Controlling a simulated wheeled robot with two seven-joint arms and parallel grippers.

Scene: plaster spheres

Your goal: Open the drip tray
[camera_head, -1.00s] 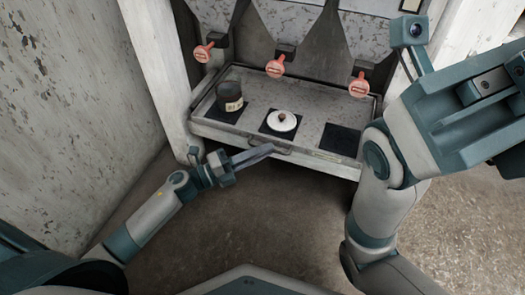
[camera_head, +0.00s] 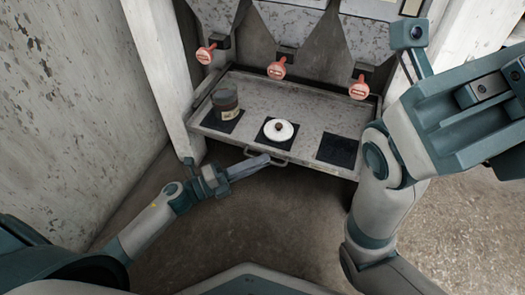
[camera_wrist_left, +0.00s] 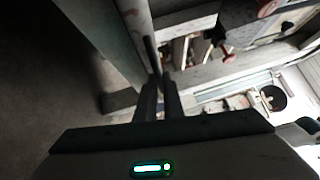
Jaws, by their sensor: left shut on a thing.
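The drip tray (camera_head: 312,128) is a worn grey panel with black square pads, standing partly out below the dispensers. Its handle (camera_head: 280,160) is a thin bar on the front edge. My left gripper (camera_head: 266,158) comes in from the left and is shut on the handle; its fingers partly cover it. In the left wrist view my left gripper's dark fingers (camera_wrist_left: 160,90) are close together at a dark bar. A dark jar (camera_head: 226,103) with a pale label stands on the left pad. A white lid-like disc (camera_head: 278,130) with a brown knob sits on the middle pad. My right gripper's fingers are out of view.
Red round-ended levers (camera_head: 277,69) hang above the tray's back. The right pad (camera_head: 337,149) is empty. A scuffed wall (camera_head: 70,110) closes off the left, and a pale post (camera_head: 160,75) stands beside the tray. The floor (camera_head: 255,215) in front is clear.

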